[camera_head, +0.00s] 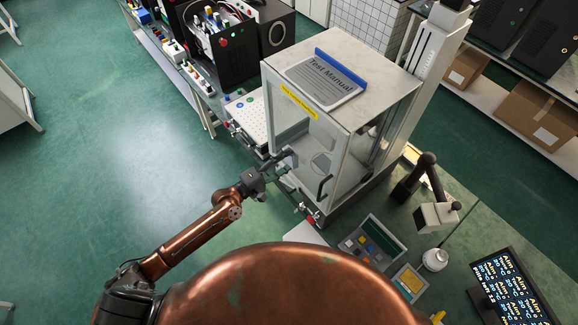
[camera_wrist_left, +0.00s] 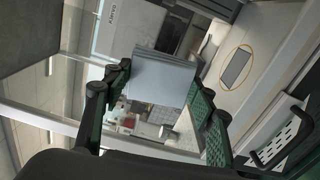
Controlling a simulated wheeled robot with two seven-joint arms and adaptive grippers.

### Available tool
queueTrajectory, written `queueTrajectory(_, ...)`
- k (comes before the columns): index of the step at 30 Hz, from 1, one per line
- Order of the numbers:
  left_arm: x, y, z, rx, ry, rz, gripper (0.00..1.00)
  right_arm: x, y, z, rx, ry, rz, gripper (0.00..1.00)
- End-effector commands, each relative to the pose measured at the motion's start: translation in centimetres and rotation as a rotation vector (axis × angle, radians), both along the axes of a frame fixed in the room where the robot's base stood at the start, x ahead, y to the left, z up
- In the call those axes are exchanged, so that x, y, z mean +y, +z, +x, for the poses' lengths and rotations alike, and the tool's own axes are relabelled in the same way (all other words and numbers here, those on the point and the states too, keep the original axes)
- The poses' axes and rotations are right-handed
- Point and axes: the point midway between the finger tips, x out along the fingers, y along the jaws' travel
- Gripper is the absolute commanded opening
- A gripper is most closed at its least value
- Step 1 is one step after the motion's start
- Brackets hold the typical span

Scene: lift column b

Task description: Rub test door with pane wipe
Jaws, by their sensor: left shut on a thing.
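The test door (camera_head: 309,170) is the clear front pane of a pale test cabinet. It has a yellow label strip along its top and a dark handle (camera_head: 325,187) at its right, and it looks closed. My left gripper (camera_head: 281,163) is in front of the left part of the door. It is shut on the pane wipe, a flat grey pad that shows between the fingers in the left wrist view (camera_wrist_left: 163,80). In the head view the wipe (camera_head: 291,157) is small beside the pane; whether it touches cannot be told. My right gripper is not in view.
A test manual (camera_head: 326,80) lies on the cabinet top. A control panel (camera_head: 368,243) and a black jointed arm-like device (camera_head: 414,180) stand on the bench to the right. A perforated plate (camera_head: 252,117) is left of the cabinet. The green floor at left is clear.

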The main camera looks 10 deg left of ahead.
Motion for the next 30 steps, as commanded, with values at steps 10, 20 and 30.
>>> queueTrajectory(10, 1.4, -0.2, 1.7, -0.002, 0.000, 0.001, 0.33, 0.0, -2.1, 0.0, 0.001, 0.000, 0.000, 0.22)
queueTrajectory(20, 2.4, 0.6, 2.8, -0.003, 0.001, 0.000, 0.33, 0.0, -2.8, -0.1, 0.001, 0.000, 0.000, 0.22)
queueTrajectory(30, 2.2, 1.8, 2.4, -0.003, 0.000, -0.003, 0.33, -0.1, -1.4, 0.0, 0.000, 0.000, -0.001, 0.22)
